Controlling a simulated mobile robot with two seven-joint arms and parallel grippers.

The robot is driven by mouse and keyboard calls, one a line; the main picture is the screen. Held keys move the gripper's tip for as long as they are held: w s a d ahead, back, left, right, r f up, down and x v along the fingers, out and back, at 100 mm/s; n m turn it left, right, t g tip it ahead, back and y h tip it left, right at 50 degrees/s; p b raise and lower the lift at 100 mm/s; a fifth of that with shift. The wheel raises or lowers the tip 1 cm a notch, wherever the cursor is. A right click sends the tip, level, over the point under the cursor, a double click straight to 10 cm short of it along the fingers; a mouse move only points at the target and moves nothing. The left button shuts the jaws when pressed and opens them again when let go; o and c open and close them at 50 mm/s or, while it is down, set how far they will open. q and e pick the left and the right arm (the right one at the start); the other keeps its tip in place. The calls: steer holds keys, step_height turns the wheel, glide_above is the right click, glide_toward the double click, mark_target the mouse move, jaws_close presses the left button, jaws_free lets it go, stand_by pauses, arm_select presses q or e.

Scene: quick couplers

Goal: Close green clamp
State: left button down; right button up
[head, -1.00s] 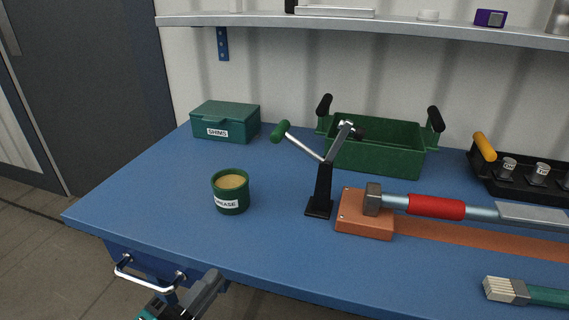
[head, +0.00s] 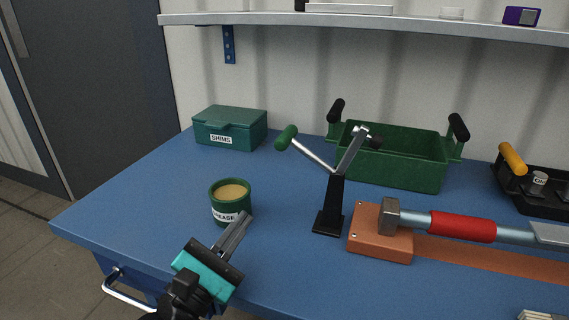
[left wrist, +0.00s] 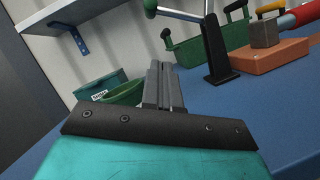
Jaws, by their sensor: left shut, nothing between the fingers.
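The green clamp (head: 331,190) stands upright on the blue bench, with a black post and base. Its silver lever with a green handle (head: 287,138) is raised and slants up to the left. A second bar leans up to the right, ending in a black tip. In the left wrist view the clamp's post (left wrist: 214,48) is at the upper right, its handle partly cut off by the top edge. My left gripper (head: 244,219) is shut and empty, in front of the grease tin and left of the clamp's base, apart from the clamp. My right gripper is not in view.
A grease tin (head: 230,204) stands just behind my left gripper. A shims box (head: 230,130) and a green crate (head: 397,168) are at the back. An orange block (head: 379,241) with a red-sleeved bar (head: 462,228) lies right of the clamp. A shelf (head: 380,26) runs above.

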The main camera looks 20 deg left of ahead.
arm_select(q)
steer(key=s+d+r+x, duration=0.1)
steer(key=r+x, duration=0.1)
steer(key=x, duration=1.1)
steer(key=shift+d, duration=0.3)
steer(key=shift+w+r, duration=0.1)
steer(key=shift+r, duration=0.05)
